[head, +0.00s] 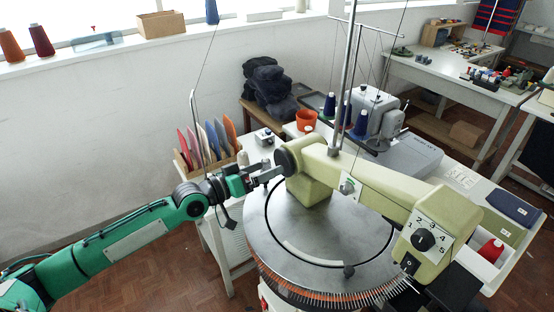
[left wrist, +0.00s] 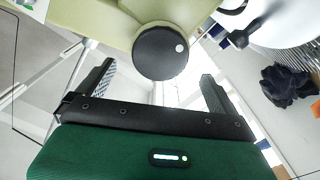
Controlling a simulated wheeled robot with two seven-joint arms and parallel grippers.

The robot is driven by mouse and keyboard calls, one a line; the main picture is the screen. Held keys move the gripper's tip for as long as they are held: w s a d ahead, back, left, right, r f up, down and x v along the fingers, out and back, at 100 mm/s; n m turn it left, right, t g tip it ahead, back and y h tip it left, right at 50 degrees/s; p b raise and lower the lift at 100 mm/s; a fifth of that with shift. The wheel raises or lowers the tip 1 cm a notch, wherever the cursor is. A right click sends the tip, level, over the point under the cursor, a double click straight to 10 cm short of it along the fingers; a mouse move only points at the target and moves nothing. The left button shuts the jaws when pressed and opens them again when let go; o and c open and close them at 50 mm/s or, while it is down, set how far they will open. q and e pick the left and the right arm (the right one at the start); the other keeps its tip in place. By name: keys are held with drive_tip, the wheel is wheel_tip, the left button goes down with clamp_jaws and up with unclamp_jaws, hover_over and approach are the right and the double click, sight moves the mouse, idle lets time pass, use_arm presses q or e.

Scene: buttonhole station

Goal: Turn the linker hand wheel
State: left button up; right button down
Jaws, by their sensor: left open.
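The linker is a pale green machine (head: 385,190) over a round metal dial plate (head: 300,225) rimmed with points. Its black hand wheel (head: 285,161) sits at the left end of the machine's arm. In the left wrist view the hand wheel (left wrist: 160,52) is a black disc with a small white spot, near the top middle. My left gripper (head: 272,174) reaches in from the left to the wheel. In the left wrist view its fingers (left wrist: 158,73) are wide apart, one on each side of the disc, with gaps showing. My right gripper is out of view.
A box of coloured folders (head: 207,145) stands on the table behind my left arm. Thin thread poles (head: 346,80) rise behind the machine. An orange pot (head: 306,120) and blue cones (head: 361,124) stand behind it. Open floor lies at the lower left.

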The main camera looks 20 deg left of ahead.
sight(281, 163)
use_arm(q)
drive_tip(key=shift+p+x, duration=0.55)
drive_tip(key=shift+x, duration=1.8)
drive_tip(key=c, duration=1)
drive_tip(key=shift+f, duration=0.1)
